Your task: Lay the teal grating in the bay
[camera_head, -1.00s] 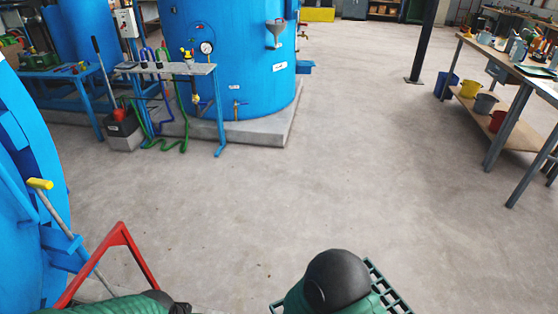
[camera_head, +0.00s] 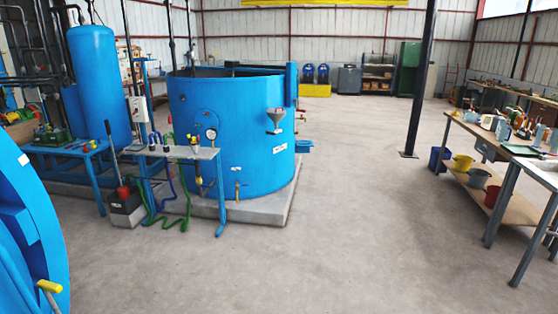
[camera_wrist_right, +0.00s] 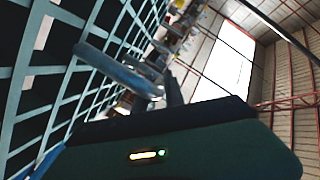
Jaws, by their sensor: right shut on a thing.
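The teal grating (camera_wrist_right: 75,97) fills the left of the right wrist view, standing steeply tilted there, with dark square openings. My right gripper (camera_wrist_right: 135,72) is shut on it; the fingers overlap its bars, and the exact grip point is hard to make out. In the head view neither the grating nor either gripper shows. My left gripper is out of view. I cannot pick out the bay in these frames.
A blue curved metal body (camera_head: 30,215) with a yellow-tipped lever stands at the near left. A large blue tank (camera_head: 250,165) on a concrete plinth, a narrow bench (camera_head: 180,153) and a right-hand workbench (camera_head: 490,145) surround clear floor (camera_head: 330,245).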

